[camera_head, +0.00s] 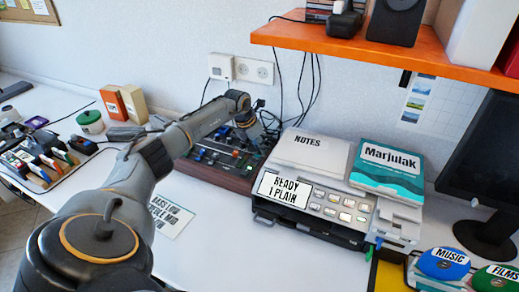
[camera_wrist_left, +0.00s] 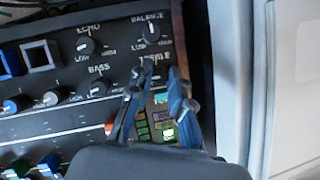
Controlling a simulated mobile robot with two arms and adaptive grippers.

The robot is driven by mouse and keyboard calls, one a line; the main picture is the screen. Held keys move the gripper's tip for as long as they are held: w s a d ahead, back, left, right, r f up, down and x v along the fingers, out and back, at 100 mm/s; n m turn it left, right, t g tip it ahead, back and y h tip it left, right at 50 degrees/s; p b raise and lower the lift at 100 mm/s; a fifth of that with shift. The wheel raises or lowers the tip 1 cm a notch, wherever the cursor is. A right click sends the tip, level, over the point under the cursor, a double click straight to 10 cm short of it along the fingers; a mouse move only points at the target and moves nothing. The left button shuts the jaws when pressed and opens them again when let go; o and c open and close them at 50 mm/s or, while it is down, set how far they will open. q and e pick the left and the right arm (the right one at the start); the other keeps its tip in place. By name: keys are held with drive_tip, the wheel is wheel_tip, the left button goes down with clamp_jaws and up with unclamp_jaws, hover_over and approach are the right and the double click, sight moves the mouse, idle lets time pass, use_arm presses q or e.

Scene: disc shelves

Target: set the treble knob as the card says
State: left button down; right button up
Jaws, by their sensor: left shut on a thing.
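The mixer (camera_head: 215,165) is a dark console with a wooden edge, standing against the wall. The wrist view shows its panel (camera_wrist_left: 60,130) with labelled knobs: ECHO, BALANCE, BASS and a partly covered label that seems to read TREBLE. My left gripper (camera_wrist_left: 158,76) is shut on the treble knob, just below that label; the fingers hide the knob and its pointer. In the head view my left gripper (camera_head: 262,130) reaches down onto the mixer's right part.
A printer (camera_head: 310,185) labelled "READY 1 PLAIN" stands close to the mixer's right, with a teal book (camera_head: 385,170) on it. An orange shelf (camera_head: 400,45) overhangs at the upper right. Cables (camera_head: 305,85) hang behind the mixer.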

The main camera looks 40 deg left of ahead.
use_arm(q)
drive_tip(key=shift+a+f+m+h+b, duration=0.15)
drive_tip(key=shift+m+h+b, duration=0.25)
drive_tip(key=shift+m+b, duration=0.65)
drive_tip(key=shift+m+h+b, duration=0.4)
drive_tip(key=shift+m+b, duration=0.3)
drive_tip(key=shift+m, duration=0.25)
drive_tip(key=shift+r, duration=0.2)
drive_tip(key=c, duration=1.5)
unclamp_jaws()
drive_tip(key=shift+g, duration=0.3)
drive_tip(key=v, duration=1.2)
